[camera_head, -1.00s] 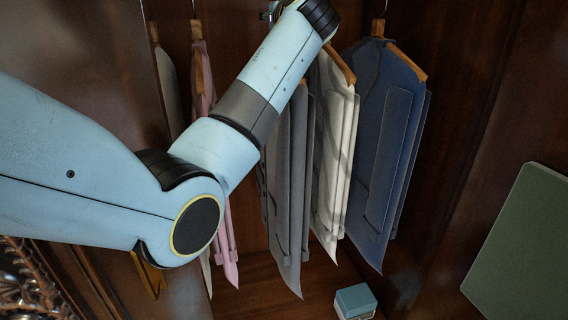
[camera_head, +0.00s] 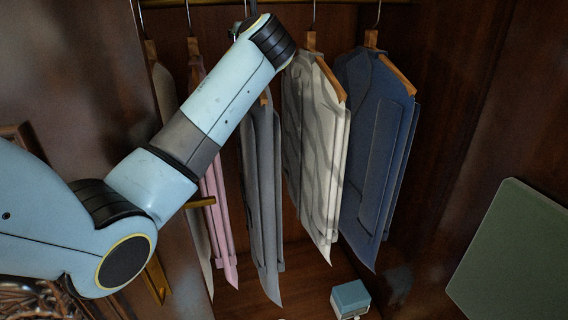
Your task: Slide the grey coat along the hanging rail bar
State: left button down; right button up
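The grey coat (camera_head: 262,190) hangs between the pink garment (camera_head: 216,215) and the white patterned garment (camera_head: 315,160). My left arm crosses in front of its upper part and hides its shoulder and most of its hanger. The rail bar (camera_head: 345,2) shows as a thin strip at the top edge. My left arm reaches up to the rail by the grey coat's hook. Its gripper is mostly hidden behind the wrist or cut off by the top edge, so its fingers and any contact with the coat cannot be made out. My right gripper is not in view.
A blue coat (camera_head: 375,150) hangs at the right, beside the white garment. A beige garment (camera_head: 168,90) hangs at the far left. A small teal box (camera_head: 350,297) sits on the wardrobe floor. A green panel (camera_head: 515,260) stands at the right.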

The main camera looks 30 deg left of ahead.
pick_arm(q)
jog(key=shift+s+a, duration=0.15)
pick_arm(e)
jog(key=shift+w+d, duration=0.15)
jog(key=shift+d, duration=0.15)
pick_arm(q)
jog(key=shift+f, duration=0.25)
